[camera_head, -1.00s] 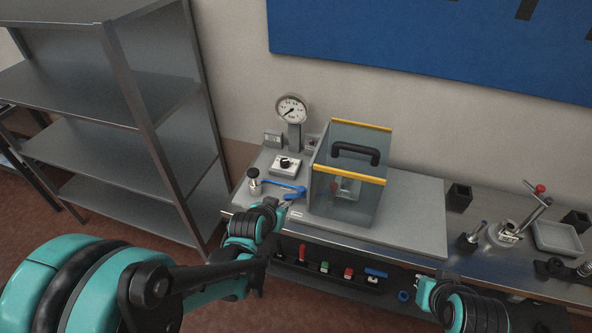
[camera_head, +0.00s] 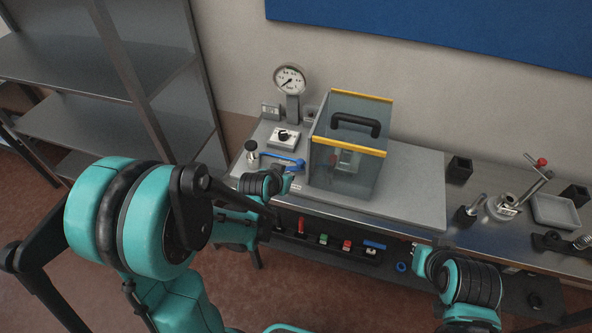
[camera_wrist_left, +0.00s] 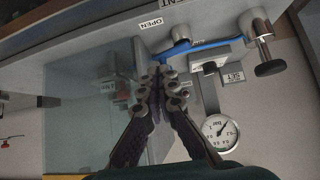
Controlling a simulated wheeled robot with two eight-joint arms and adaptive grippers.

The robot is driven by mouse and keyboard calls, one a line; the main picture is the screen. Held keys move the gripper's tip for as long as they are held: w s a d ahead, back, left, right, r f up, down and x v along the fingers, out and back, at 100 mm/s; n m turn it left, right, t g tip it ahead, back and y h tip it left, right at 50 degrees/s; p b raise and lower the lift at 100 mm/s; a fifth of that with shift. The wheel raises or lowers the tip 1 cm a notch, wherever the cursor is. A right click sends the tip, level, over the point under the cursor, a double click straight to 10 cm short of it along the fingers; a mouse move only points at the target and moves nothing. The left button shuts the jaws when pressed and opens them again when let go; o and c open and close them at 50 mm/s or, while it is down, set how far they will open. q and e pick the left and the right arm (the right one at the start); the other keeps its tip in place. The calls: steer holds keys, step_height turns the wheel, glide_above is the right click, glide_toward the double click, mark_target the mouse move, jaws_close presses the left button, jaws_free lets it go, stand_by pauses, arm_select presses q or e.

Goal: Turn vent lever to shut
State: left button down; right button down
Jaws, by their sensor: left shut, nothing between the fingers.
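The blue vent lever (camera_head: 287,159) reaches right from its metal post with a black knob (camera_head: 252,151) on the grey panel. In the left wrist view the lever (camera_wrist_left: 206,43) crosses the top, its free end close to the white "OPEN" label (camera_wrist_left: 150,23). My left gripper (camera_head: 287,182) is just in front of the lever's free end. In the left wrist view its fingertips (camera_wrist_left: 160,75) are together and empty, apart from the lever as far as I can tell.
A clear box (camera_head: 345,150) with yellow edges and a black handle stands right of the lever. A dial gauge (camera_head: 290,79) and a knob switch (camera_head: 284,136) stand behind it. Metal shelves (camera_head: 95,125) stand left.

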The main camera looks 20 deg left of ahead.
mark_target(300, 160)
arm_select(q)
steer(key=w+f, duration=0.2)
steer(key=w, duration=0.1)
steer(key=w+f, duration=0.1)
steer(key=w, duration=0.1)
steer(key=shift+w+d+b, duration=0.1)
steer(key=shift+d+b, duration=0.2)
steer(key=shift+b, duration=0.1)
steer(key=shift+w, duration=0.65)
steer(key=shift+w+d+b, duration=0.3)
steer(key=shift+w+b, duration=0.2)
steer(key=shift+b, duration=0.15)
steer(key=shift+w+d+b, duration=0.1)
steer(key=shift+w+b, duration=0.4)
steer(key=shift+w, duration=0.15)
steer(key=shift+w+b, duration=0.35)
steer(key=shift+w, duration=0.25)
steer(key=shift+w+a+b, duration=0.25)
steer(key=shift+w+b, duration=0.05)
steer(key=shift+w, duration=0.4)
steer(key=shift+r, duration=0.1)
stand_by(0.4)
